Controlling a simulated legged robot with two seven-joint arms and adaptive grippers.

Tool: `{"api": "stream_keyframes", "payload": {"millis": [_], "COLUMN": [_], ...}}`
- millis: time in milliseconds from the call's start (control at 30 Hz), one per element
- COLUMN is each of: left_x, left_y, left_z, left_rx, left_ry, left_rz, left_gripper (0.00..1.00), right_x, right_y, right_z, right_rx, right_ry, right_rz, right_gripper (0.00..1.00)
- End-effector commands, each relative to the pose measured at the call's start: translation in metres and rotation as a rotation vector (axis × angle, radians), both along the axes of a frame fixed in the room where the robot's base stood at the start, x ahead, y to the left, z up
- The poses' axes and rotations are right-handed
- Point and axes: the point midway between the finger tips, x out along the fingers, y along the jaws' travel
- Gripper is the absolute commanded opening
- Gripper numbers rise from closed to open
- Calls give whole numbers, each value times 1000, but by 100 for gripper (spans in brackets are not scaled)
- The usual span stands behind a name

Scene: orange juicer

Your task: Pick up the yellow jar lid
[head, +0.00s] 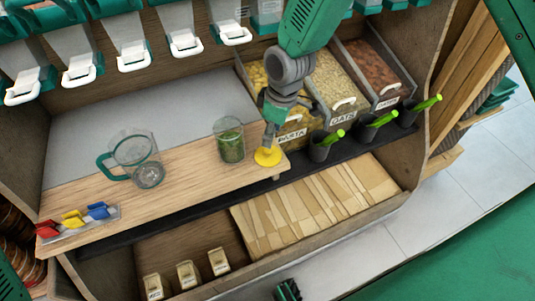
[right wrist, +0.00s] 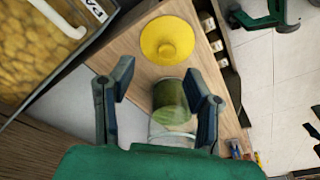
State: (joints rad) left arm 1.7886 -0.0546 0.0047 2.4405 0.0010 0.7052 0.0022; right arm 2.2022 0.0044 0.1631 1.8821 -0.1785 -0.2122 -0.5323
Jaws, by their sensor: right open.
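The yellow jar lid (head: 268,157) lies on the wooden board (head: 190,172), close to its right end, just below my right gripper (head: 274,124) in the head view. In the right wrist view the lid (right wrist: 167,40), round with a raised centre, shows beyond the fingertips, apart from them. My right gripper (right wrist: 158,76) is open and empty, its two fingers spread. A glass jar with green contents (head: 231,146) stands left of the lid; in the right wrist view the jar (right wrist: 172,102) shows between the fingers.
A glass jug (head: 134,158) and coloured scoops (head: 86,216) are on the board to the left. Bins of pasta (head: 290,133), oats (head: 338,88) and nuts stand behind. Dark cups with green scoops (head: 325,145) stand right of the lid. Paper bags (head: 318,205) lie below.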

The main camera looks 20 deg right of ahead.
Motion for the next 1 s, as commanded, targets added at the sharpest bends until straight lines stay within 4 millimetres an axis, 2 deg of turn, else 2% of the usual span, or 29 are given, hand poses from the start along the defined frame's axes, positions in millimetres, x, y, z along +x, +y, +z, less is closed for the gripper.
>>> {"api": "stream_keyframes", "payload": {"millis": [233, 500, 800, 833, 900, 1000], "left_x": [0, 0, 0, 0, 0, 0], "left_y": [0, 0, 0, 0, 0, 0], "left_z": [-3, -9, -9, -9, -9, -9], "left_rx": [0, 0, 0, 0, 0, 0], "left_ry": [0, 0, 0, 0, 0, 0], "left_rz": [0, 0, 0, 0, 0, 0], "left_gripper": [91, 91, 91, 91, 91, 91], "right_x": [0, -1, 0, 0, 0, 0], "right_y": [3, 11, 11, 11, 11, 11], "right_z": [-19, -58, -63, -63, -63, -63], "right_rx": [0, 0, -1, -1, -1, 0], "right_ry": [1, 0, -1, -1, -1, 0], "right_rz": [0, 0, 0, 0, 0, -1], "right_gripper": [44, 44, 44, 41, 16, 0]}}
